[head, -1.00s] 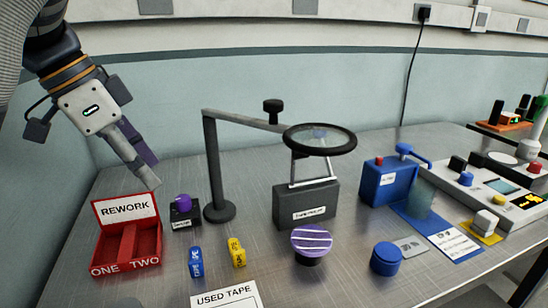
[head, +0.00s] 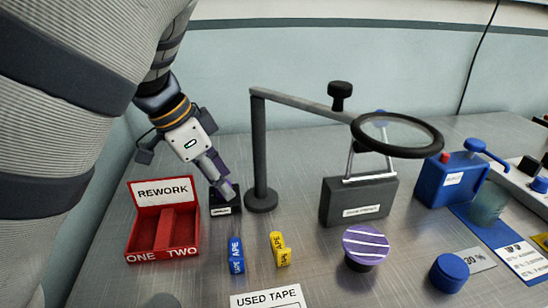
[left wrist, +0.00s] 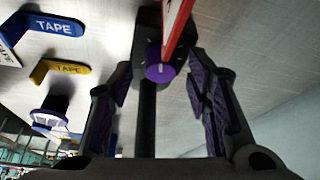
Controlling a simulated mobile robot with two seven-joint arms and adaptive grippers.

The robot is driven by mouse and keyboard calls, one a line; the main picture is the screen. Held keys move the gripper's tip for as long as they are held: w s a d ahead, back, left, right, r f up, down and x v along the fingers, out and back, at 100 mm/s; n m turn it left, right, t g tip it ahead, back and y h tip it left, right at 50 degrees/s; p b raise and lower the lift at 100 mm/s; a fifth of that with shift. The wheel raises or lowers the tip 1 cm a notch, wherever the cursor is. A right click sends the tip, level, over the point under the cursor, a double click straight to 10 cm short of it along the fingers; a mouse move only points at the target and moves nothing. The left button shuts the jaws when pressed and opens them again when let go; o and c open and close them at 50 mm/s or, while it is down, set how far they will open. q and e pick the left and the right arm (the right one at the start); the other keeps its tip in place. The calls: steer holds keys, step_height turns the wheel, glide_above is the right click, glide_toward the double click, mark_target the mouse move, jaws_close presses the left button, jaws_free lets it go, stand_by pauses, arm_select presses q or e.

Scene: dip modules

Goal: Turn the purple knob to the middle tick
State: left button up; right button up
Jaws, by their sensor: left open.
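A small purple knob (left wrist: 160,73) with a short pale mark on its face sits on a black box, in the left wrist view. In the head view the box (head: 222,209) stands between the red REWORK tray and a lamp-like stand; my gripper mostly hides the knob. My left gripper (head: 226,188) is open and points down at the knob. In the left wrist view its two fingers (left wrist: 160,82) stand on either side of the knob, with visible gaps. My right gripper is not in view.
The red REWORK tray (head: 191,222) is close left of the box. A magnifier stand (head: 261,198) rises close right. Blue (head: 236,255) and yellow (head: 279,250) tape pieces lie in front. A purple striped round-topped object (head: 366,242) stands farther right.

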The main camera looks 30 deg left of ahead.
arm_select(q)
steer(key=shift+w+f, duration=0.1)
steer(key=shift+f, duration=0.05)
jaws_close()
